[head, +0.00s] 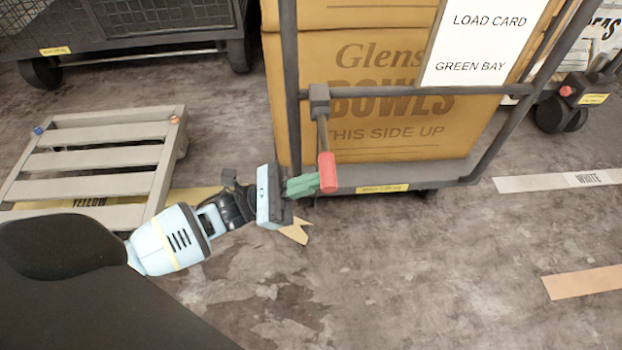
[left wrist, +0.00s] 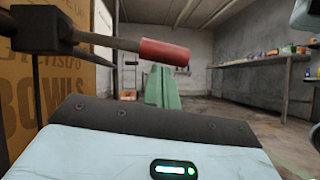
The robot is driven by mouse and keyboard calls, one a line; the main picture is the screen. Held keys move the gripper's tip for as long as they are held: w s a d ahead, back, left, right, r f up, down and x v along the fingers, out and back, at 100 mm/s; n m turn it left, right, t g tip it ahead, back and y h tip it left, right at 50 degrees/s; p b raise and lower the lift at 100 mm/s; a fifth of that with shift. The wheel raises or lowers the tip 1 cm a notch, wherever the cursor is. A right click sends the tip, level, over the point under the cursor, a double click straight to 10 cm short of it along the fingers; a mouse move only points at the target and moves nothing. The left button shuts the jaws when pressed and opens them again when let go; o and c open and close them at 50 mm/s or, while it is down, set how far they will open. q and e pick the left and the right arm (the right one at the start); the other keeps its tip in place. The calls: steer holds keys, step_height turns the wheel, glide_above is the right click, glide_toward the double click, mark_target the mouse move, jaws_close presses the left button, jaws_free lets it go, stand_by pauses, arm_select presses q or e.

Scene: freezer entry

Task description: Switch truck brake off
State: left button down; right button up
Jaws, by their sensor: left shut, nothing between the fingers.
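The truck (head: 390,176) is a dark-framed cart bearing a large cardboard box. Its brake lever has a grey rod hanging down from a bracket (head: 319,96) on the frame and ends in a red handle (head: 327,172). My left gripper (head: 303,185) has green fingers, is shut and empty, and is just left of the red handle. In the left wrist view the rod runs across from the bracket at the left, and the red handle (left wrist: 165,52) appears just above the green fingertips (left wrist: 162,75). I cannot tell whether they touch. My right gripper is not in view.
The cardboard box (head: 365,60) carries a white load card (head: 480,40). A grey slatted pallet (head: 95,160) lies on the floor at left. A dark mesh cart (head: 130,45) stands behind it. Another wheeled cart (head: 575,92) is at right. The floor in front is open.

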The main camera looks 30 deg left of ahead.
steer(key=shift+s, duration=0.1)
